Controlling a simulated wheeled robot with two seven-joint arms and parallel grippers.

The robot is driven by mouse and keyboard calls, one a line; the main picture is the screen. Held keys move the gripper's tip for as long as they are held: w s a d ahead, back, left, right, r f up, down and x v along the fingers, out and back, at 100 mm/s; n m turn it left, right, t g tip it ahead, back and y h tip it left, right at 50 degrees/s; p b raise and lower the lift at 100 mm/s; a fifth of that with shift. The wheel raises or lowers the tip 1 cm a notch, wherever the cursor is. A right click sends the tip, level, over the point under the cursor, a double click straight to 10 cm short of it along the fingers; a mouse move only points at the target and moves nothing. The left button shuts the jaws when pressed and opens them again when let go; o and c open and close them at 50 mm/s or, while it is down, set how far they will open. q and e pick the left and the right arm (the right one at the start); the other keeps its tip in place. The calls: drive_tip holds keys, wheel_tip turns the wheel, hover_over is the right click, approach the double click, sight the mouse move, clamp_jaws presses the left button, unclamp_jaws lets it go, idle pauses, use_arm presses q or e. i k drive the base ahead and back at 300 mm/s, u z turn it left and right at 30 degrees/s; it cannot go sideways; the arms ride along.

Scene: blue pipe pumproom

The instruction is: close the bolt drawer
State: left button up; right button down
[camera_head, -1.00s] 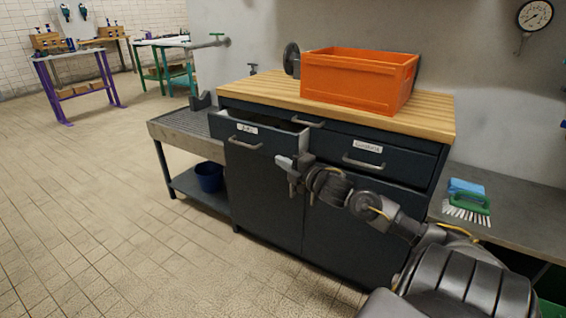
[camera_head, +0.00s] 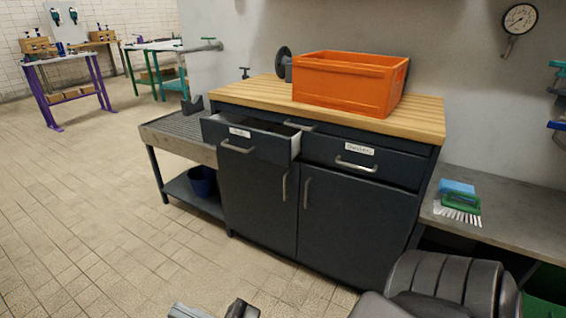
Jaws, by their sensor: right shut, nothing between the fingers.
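The pulled-out drawer (camera_head: 248,143) is at the upper left of the dark cabinet (camera_head: 352,225). It has a bar handle and a white label too small to read surely. Its front stands out from the cabinet, and part of its pale side wall and open top shows. My right gripper (camera_head: 190,310) is only partly in view at the bottom edge, well below and in front of the drawer, touching nothing visible. It is shut and empty. My left gripper is not in view.
A second, shut drawer (camera_head: 355,162) is to the right. An orange crate (camera_head: 347,83) stands on the wooden top (camera_head: 430,118). A grey side bench (camera_head: 170,140) with a blue bucket (camera_head: 203,182) below is at left. The tiled floor in front is clear.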

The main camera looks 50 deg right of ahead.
sight(243, 134)
drive_tip(key=k, duration=0.65)
drive_tip(key=z, duration=0.55)
drive_tip(key=i, duration=1.4)
drive_tip(key=z, duration=0.35)
